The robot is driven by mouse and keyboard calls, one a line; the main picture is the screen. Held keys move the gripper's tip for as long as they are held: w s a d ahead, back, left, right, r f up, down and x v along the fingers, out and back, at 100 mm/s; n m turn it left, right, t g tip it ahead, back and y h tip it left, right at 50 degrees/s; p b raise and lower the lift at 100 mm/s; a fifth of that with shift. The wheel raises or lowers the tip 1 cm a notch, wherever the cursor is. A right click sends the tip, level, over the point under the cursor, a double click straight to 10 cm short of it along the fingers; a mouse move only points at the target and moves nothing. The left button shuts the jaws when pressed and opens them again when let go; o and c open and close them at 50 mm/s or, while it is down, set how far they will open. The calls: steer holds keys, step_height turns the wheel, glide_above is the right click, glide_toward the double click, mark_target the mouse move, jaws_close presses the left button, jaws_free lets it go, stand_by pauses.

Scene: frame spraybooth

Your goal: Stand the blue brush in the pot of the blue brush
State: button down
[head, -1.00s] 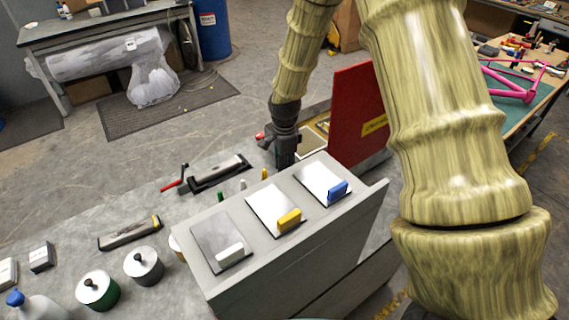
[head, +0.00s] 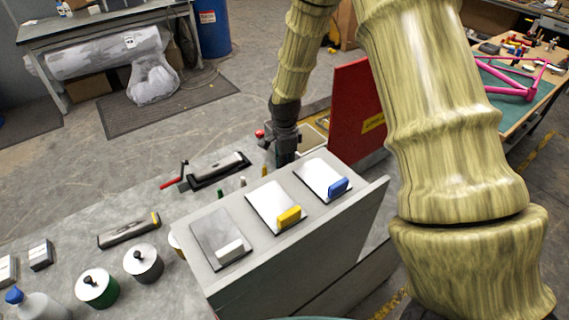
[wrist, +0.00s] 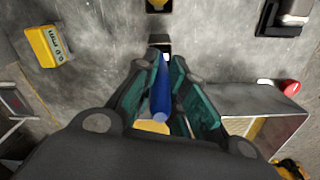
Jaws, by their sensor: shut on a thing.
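My gripper (wrist: 165,85) is shut on the blue brush (wrist: 162,95), whose handle lies between the teal finger pads in the wrist view. The brush's far end points toward a small dark, square-looking opening with a pale edge (wrist: 160,42). I cannot tell whether the tip is above it or inside it, or whether this is the blue brush's pot. In the head view my gripper (head: 284,150) is behind the grey sloped panel, pointing down. The brush cannot be made out there.
The grey sloped panel (head: 285,252) carries plates with white, yellow (head: 289,216) and blue (head: 338,187) blocks. A red board (head: 357,105) stands right of my gripper. A yellow block (wrist: 43,46) lies left in the wrist view. Lidded tins (head: 143,264) stand left of the panel.

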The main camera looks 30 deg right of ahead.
steer(key=c, duration=1.4)
jaws_free()
step_height(320, 180, up, 12)
steer(key=shift+f, duration=0.15)
step_height(320, 180, down, 12)
steer(key=shift+r, duration=0.2)
steer(key=shift+r, duration=0.1)
